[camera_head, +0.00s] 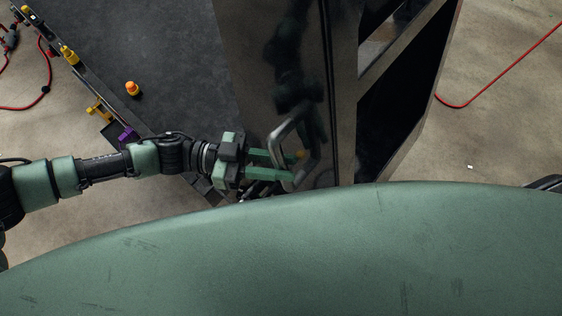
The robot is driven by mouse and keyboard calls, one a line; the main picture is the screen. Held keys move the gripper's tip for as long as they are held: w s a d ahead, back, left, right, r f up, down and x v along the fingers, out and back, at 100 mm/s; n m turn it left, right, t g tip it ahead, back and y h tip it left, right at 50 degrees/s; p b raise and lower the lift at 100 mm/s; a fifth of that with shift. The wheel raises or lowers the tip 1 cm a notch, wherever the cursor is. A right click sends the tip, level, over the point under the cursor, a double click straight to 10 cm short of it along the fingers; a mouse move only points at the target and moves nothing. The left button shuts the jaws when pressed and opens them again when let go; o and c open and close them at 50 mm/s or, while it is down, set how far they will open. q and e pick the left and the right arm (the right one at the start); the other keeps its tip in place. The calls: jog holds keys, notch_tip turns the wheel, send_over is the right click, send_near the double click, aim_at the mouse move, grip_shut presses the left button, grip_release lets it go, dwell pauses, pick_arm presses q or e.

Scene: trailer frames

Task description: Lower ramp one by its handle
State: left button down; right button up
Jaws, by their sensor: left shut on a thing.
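A tall, dark, glossy upright panel (263,60), which looks like ramp one, stands right of centre. A grey metal handle (277,135) is fixed low on its face. My left gripper (291,165) comes in from the left and is shut on the handle, its green fingers around the lower part of it. The panel's surface mirrors my arm and the handle. My right gripper is not in view. My own green body hides the lower part of the picture and the panel's foot.
A dark grey platform (170,50) lies left of the panel, with small yellow and orange pieces and a purple piece (128,135) along its edge. Red cables lie on the concrete floor at far left and right (500,72). A dark open frame (405,90) adjoins the panel's right side.

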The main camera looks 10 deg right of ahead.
pick_arm(q)
jog(key=w+a+n+h+b, duration=0.2)
jog(key=w+a+b, duration=0.8)
jog(key=w+b, duration=0.2)
jog(key=w+a+n+h+b, duration=0.2)
jog(key=w+a+b, duration=0.9)
jog(key=w, duration=0.3)
jog(key=shift+w+r+h+b, duration=0.25)
jog(key=shift+w+h+b, duration=0.15)
jog(key=shift+b, duration=0.4)
jog(key=shift+s, duration=0.1)
jog(key=c, duration=1.5)
grip_release()
jog(key=shift+d+r, duration=0.25)
